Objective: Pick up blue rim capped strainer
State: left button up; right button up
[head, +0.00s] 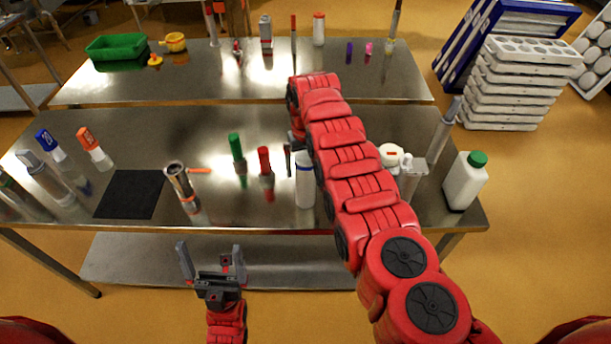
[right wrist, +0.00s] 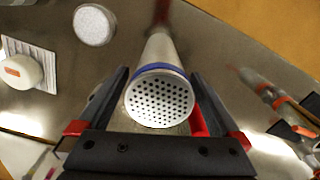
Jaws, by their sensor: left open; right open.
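The blue rim capped strainer (head: 305,186) stands upright on the front steel table, partly hidden behind my right arm in the head view. In the right wrist view the strainer (right wrist: 160,101) shows its perforated round end facing the camera, with a blue rim behind it and a grey body running away. My right gripper (right wrist: 162,92) is open, with one dark finger on each side of the strainer. I cannot tell whether either finger touches it. In the head view the right gripper is mostly hidden by its arm. My left gripper (head: 211,254) is open and empty in front of the table.
Green-topped (head: 237,148) and red-topped (head: 265,164) items stand left of the strainer, with a metal cylinder (head: 179,182) further left. A white round piece (head: 391,154) and a green-capped white bottle (head: 465,182) are at right. A black mat (head: 130,194) lies at left.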

jog(key=shift+f, duration=0.35)
grip_shut()
